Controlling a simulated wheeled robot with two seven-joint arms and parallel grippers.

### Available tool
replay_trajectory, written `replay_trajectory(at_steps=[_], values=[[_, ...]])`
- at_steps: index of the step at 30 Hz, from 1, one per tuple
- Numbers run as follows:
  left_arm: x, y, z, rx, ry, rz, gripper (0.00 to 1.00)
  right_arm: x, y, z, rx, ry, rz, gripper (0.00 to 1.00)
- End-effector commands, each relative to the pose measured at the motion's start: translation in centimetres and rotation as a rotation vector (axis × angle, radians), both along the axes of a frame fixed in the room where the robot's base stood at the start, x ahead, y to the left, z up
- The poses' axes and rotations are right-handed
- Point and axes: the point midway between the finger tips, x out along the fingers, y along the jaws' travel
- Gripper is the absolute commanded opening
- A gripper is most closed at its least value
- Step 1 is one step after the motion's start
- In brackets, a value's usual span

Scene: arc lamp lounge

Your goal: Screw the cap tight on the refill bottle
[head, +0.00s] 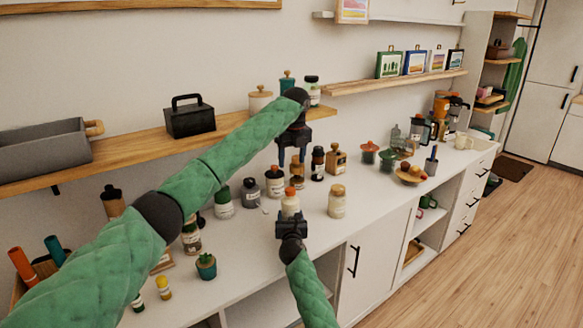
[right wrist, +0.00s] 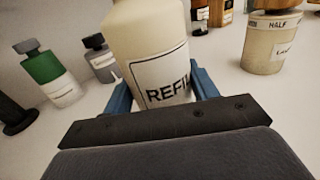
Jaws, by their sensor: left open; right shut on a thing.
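The refill bottle (head: 290,206) is pale with an orange-red cap (head: 290,191) on top and stands on the white counter. My right gripper (head: 291,216) is shut on its lower body from the front. In the right wrist view the bottle (right wrist: 150,50) shows its "REFI..." label between blue fingers (right wrist: 160,97); its top is out of frame there. Whether the cap is tight cannot be told. My left gripper (head: 292,158) is open, fingers pointing down, above the cap in the head view and apart from it.
Several bottles stand behind, including a white-and-green one (head: 223,206), a grey one (head: 251,194) and a brown one (head: 297,178). A "HALF" jar (head: 336,203) stands close on the right. A small potted plant (head: 206,266) is at front left. A wooden shelf (head: 130,147) runs above the counter.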

Motion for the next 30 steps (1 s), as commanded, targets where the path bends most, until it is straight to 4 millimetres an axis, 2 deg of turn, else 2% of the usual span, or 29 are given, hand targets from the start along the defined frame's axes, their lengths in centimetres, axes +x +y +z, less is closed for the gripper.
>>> replay_trajectory(at_steps=[10, 11, 14, 15, 24, 30], values=[[0.0, 0.0, 0.4, 0.0, 0.0, 0.0, 0.58, 0.0, 0.0, -0.1, 0.0, 0.001, 0.0, 0.0], [0.0, 0.0, 0.4, 0.0, 0.0, 0.0, 0.58, 0.0, 0.0, 0.0, 0.0, 0.001, 0.0, 0.6], [0.0, 0.0, 0.4, 0.0, 0.0, 0.0, 0.58, 0.0, 0.0, 0.0, 0.0, 0.001, 0.0, 0.8], [0.0, 0.0, 0.4, 0.0, 0.0, 0.0, 0.58, 0.0, 0.0, 0.0, 0.0, 0.0, 0.0, 0.84], [0.0, 0.0, 0.4, 0.0, 0.0, 0.0, 0.58, -0.1, 0.0, 0.0, 0.0, 0.0, 0.0, 0.84], [0.0, 0.0, 0.3, 0.0, 0.0, 0.0, 0.58, -2.1, -0.1, -0.1, -0.001, 0.0, 0.0, 0.84]])
